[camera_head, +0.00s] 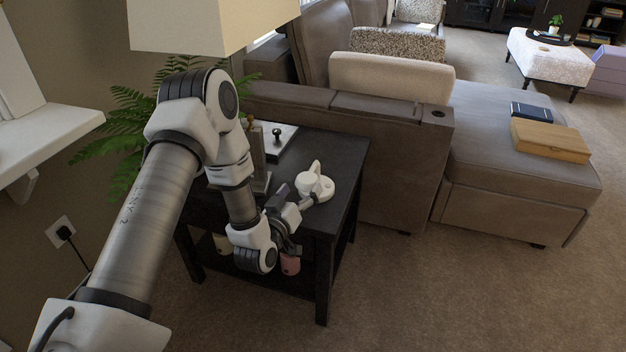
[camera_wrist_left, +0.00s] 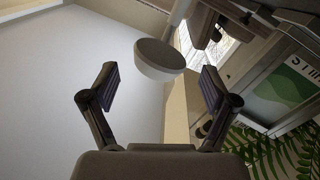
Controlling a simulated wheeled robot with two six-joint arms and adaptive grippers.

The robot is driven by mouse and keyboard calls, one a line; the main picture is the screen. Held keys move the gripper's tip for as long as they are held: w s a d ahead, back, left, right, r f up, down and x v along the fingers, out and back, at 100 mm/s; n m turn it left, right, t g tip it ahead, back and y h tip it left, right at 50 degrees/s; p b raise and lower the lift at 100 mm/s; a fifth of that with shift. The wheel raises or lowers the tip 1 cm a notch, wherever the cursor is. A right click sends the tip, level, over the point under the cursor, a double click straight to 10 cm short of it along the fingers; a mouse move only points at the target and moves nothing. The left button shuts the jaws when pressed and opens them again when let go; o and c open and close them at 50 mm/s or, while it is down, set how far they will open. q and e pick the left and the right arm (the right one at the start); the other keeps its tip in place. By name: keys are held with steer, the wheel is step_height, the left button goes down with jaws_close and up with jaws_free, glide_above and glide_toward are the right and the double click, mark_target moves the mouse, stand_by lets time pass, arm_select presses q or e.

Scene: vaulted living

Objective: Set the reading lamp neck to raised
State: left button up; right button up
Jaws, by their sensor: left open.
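The reading lamp (camera_head: 316,186) is small and white. It stands low on the dark side table, close to its front right edge. My left gripper (camera_head: 295,197) is open and empty, just left of the lamp at the table edge. Its two dark finger pads also show spread in the left wrist view (camera_wrist_left: 160,76). My forearm and wrist hide part of the table, and the lamp's neck is hard to make out. My right gripper is not in view.
The dark side table (camera_head: 345,150) also carries a large lamp with a cream shade (camera_head: 200,25). A fern (camera_head: 125,135) is behind my arm, and a white shelf (camera_head: 50,135) is at left. The grey sofa (camera_head: 400,170) borders the table. Carpet at front right is clear.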

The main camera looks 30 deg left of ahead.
mark_target(307, 180)
arm_select(q)
steer(key=w, duration=0.4)
steer(key=shift+w+a, duration=0.1)
steer(key=shift+a, duration=0.3)
